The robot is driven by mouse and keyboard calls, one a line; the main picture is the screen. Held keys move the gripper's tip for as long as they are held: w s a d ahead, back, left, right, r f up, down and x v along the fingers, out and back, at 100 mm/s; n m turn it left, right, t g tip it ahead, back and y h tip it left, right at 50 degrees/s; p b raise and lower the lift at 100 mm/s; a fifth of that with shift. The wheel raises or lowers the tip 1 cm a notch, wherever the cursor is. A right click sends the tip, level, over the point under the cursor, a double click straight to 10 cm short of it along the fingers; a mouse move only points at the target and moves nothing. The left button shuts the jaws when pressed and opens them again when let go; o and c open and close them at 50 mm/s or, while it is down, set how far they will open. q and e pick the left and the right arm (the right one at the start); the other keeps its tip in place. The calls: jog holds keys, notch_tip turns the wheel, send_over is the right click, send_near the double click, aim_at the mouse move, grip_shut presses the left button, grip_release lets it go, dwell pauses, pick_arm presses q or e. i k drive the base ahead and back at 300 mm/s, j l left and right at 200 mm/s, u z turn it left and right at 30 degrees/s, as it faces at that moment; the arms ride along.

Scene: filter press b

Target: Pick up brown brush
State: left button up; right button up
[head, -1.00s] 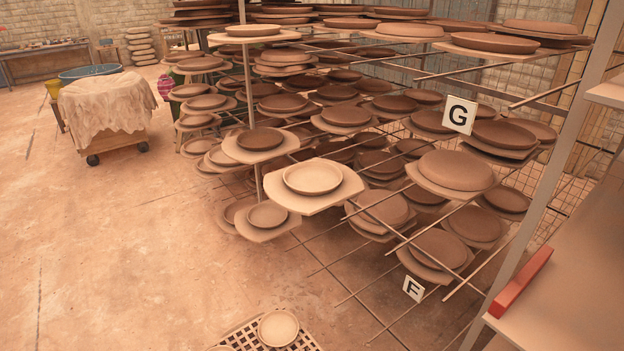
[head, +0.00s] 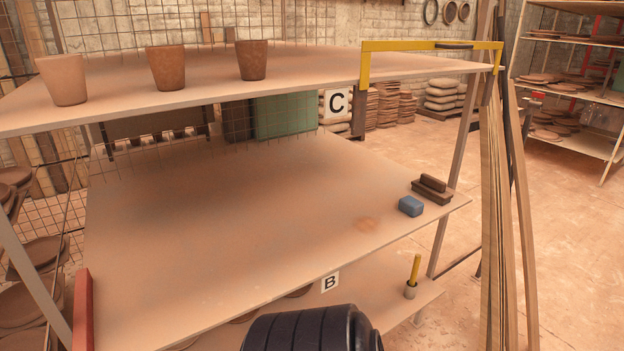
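A brown brush (head: 432,190), with a block-like handle on a wider dark base, lies on the middle shelf (head: 210,220) near its right corner. Neither of my grippers shows in the head view. A black ribbed part at the bottom edge looks like part of my own arm and hides a piece of the lower shelf.
Several brown cups (head: 166,68) stand on the top shelf, with a yellow frame (head: 430,46) at its right end. A yellow-handled tool (head: 414,270) stands on the lower shelf. Long poles (head: 500,200) lean at the right. Most of the middle shelf is bare.

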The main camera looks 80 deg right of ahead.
aim_at(434, 189)
jog(key=z, duration=3.5)
